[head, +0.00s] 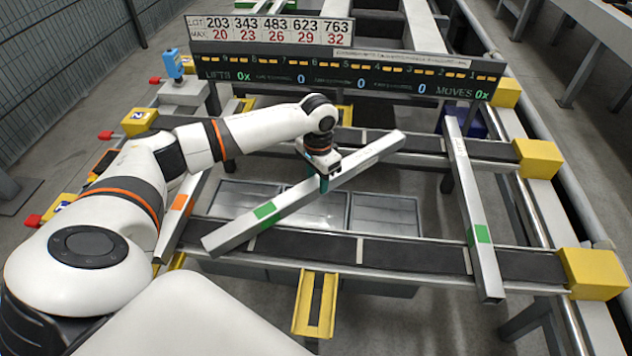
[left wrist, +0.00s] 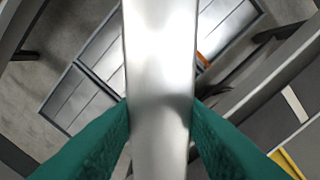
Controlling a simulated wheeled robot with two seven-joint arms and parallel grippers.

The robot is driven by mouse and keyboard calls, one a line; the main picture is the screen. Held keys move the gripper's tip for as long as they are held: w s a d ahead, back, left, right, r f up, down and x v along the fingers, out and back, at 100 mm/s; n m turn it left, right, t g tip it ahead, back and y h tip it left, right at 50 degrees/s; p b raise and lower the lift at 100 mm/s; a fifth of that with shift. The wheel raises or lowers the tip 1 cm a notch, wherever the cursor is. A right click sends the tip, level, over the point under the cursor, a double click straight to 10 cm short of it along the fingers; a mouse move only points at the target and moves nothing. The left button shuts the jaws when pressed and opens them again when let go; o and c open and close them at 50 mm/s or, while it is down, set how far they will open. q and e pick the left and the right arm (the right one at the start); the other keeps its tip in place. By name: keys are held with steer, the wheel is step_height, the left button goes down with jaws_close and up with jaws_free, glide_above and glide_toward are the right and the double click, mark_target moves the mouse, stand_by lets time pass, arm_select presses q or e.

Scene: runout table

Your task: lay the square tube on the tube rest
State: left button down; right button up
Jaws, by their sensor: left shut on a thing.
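My left gripper (head: 324,182) is shut on the square tube (head: 290,197), a long silver bar with a green label. It grips the tube near mid-length. The tube lies slanted across the picture, its near end at lower left and its far end at upper right, and seems held above the rails. In the left wrist view the tube (left wrist: 160,60) runs between the two green fingers (left wrist: 160,128). A yellow channel-shaped support (head: 315,305) sticks out from the near rail; I cannot tell if it is the tube rest. My right gripper is not in view.
A second silver tube with a green label (head: 474,205) lies across both rails at right. A tube with an orange label (head: 180,205) is partly behind my arm. Yellow blocks (head: 590,273) end the dark rails (head: 410,253). Grey bins (head: 385,213) stand between the rails. A display board (head: 340,75) stands behind.

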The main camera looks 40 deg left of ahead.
arm_select(q)
steer(key=shift+f, duration=1.25)
steer(key=shift+f, duration=0.1)
steer(key=c, duration=0.9)
jaws_free()
